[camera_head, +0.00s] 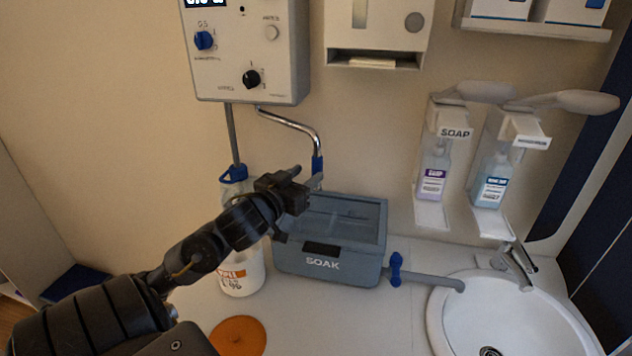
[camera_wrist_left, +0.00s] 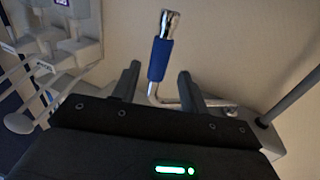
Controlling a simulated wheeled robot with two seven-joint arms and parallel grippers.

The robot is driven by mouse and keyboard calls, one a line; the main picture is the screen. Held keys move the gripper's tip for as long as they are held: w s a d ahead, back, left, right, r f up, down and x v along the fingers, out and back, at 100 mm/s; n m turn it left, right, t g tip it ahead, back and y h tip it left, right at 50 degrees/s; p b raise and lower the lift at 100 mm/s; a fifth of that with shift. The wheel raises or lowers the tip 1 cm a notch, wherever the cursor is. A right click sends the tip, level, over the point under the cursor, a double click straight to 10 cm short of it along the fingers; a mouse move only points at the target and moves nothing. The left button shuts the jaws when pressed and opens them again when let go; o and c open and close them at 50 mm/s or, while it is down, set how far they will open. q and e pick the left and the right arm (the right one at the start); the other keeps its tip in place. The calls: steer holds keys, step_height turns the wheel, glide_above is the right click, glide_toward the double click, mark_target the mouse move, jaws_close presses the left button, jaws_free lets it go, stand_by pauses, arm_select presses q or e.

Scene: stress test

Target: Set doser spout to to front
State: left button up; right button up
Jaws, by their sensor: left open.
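The doser (camera_head: 250,50) is a pale wall box with a blue knob (camera_head: 204,40) and a black knob (camera_head: 251,78). Its chrome spout (camera_head: 295,124) comes out underneath, bends right and points down, with a blue sleeve (camera_head: 317,165) near its end. My left gripper (camera_head: 306,178) is open at the sleeve. In the left wrist view the blue sleeve (camera_wrist_left: 160,58) lies between the open fingers of my left gripper (camera_wrist_left: 160,74), with gaps showing on both sides. Contact with the sleeve cannot be made out. My right gripper is not in view.
Below the gripper stands a grey SOAK tank (camera_head: 345,268) with a lid, beside a white tub (camera_head: 243,276) and orange disc (camera_head: 238,336). A drain pipe with a blue valve (camera_head: 396,269) leads to the sink (camera_head: 450,312). Soap dispensers (camera_head: 432,180) hang at right.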

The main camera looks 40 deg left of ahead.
mark_target(314, 168)
arm_select(q)
steer(key=w, duration=0.1)
steer(key=w+p, duration=0.1)
steer(key=w, duration=0.2)
steer(key=shift+w+a+r, duration=0.1)
steer(key=shift+a, duration=0.25)
steer(key=shift+w+p, duration=0.3)
steer(key=shift+w, duration=0.2)
steer(key=shift+a, duration=0.1)
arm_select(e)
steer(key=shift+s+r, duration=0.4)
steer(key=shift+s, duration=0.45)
arm_select(q)
steer(key=shift+c, duration=0.4)
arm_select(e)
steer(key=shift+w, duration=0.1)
arm_select(q)
steer(key=shift+c, duration=1.1)
jaws_close()
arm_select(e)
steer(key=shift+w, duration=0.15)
